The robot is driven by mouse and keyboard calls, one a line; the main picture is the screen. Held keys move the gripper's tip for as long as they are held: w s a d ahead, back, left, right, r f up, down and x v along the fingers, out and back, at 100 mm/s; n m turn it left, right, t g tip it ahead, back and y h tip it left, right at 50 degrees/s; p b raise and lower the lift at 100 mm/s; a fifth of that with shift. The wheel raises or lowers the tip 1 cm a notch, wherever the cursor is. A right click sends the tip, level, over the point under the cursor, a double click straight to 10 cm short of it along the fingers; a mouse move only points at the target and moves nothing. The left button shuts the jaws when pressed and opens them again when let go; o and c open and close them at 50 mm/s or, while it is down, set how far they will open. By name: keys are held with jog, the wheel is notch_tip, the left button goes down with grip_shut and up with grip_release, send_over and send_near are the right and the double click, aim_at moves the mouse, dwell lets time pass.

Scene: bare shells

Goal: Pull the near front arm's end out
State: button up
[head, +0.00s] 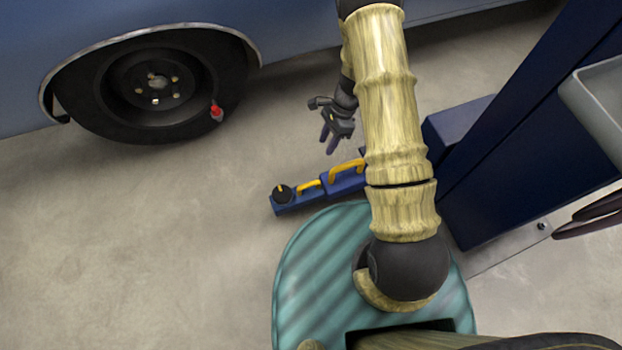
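The near front arm is a low blue beam on the floor in the middle of the head view. Its end section (297,203) carries a round black pad (283,194) and a yellow handle (309,185). A second yellow handle (346,170) stands on the thicker blue section behind it. My gripper (328,147) hangs above and beyond the beam, apart from both handles. Its two dark fingers show a gap between them and point down toward the floor, with nothing seen between them. My own arm hides part of the beam's inner part.
A blue car with a bare dark wheel (158,85) and a red item (217,111) at its rim stands at the upper left. A dark blue post (530,130) with a grey tray (600,95) rises at right. Open concrete floor (130,240) lies at left.

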aim_at(309, 183)
jog(key=b+x, duration=0.8)
jog(key=x, duration=0.9)
jog(key=shift+s+f, duration=0.1)
jog(key=shift+f, duration=0.05)
grip_shut()
